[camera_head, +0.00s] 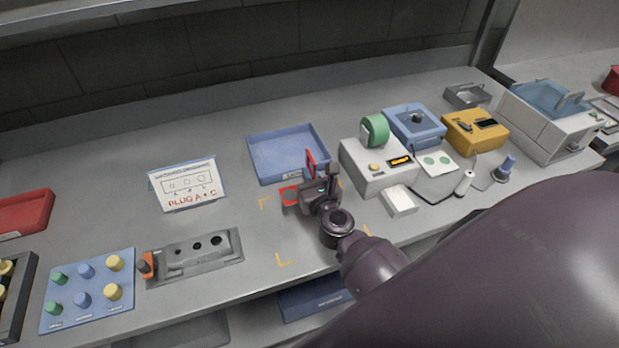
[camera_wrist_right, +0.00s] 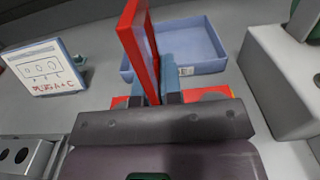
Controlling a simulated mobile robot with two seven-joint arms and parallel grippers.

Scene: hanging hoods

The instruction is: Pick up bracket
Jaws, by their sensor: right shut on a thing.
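The bracket (camera_head: 311,163) is a red part with an upright plate. In the right wrist view its tall plate (camera_wrist_right: 138,45) rises between my fingers and leans slightly. My right gripper (camera_head: 321,188) is shut on this plate; its fingers also show in the right wrist view (camera_wrist_right: 166,88). A flat red piece (camera_head: 289,196) lies low beside the gripper and shows on both sides of it in the wrist view; I cannot tell whether it is part of the bracket. My left gripper is not in view.
A blue tray (camera_head: 262,168) stands just behind the gripper. A white machine with a green roll (camera_head: 376,172) is close on the right. A sign (camera_head: 187,184), a grey socket block (camera_head: 208,264) and a blue peg board (camera_head: 72,310) are left.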

